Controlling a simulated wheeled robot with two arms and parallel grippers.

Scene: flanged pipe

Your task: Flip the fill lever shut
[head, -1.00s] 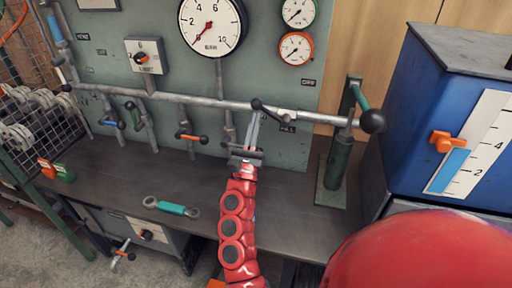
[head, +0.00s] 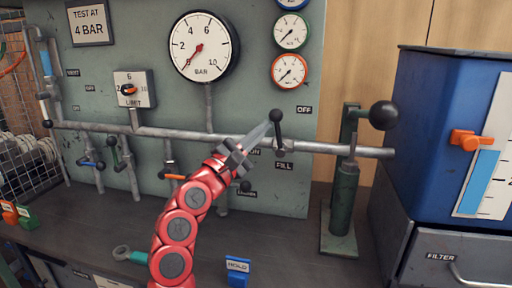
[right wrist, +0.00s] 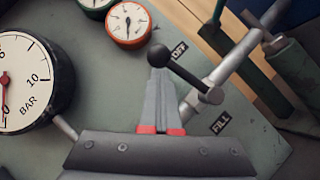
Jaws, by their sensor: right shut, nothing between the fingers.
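The fill lever (head: 277,128) is a black handle with a ball end on the pipe above the FILL label (head: 284,166). It points about straight up, its ball left of the OFF label (head: 304,109). It also shows in the right wrist view (right wrist: 186,75), its ball over the fingertips. My right gripper (head: 268,126) reaches up from lower left, shut and empty, its tips beside the lever just below the ball. I cannot tell whether they touch. In the right wrist view its grey fingers (right wrist: 159,72) are together. My left gripper is not in view.
The horizontal pipe (head: 340,148) runs along the green panel. A green hand pump (head: 343,200) with a black ball handle stands right of the lever, and a blue tank (head: 430,120) beyond it. Other valve levers hang at left. A blue HOLD block (head: 237,272) sits on the bench.

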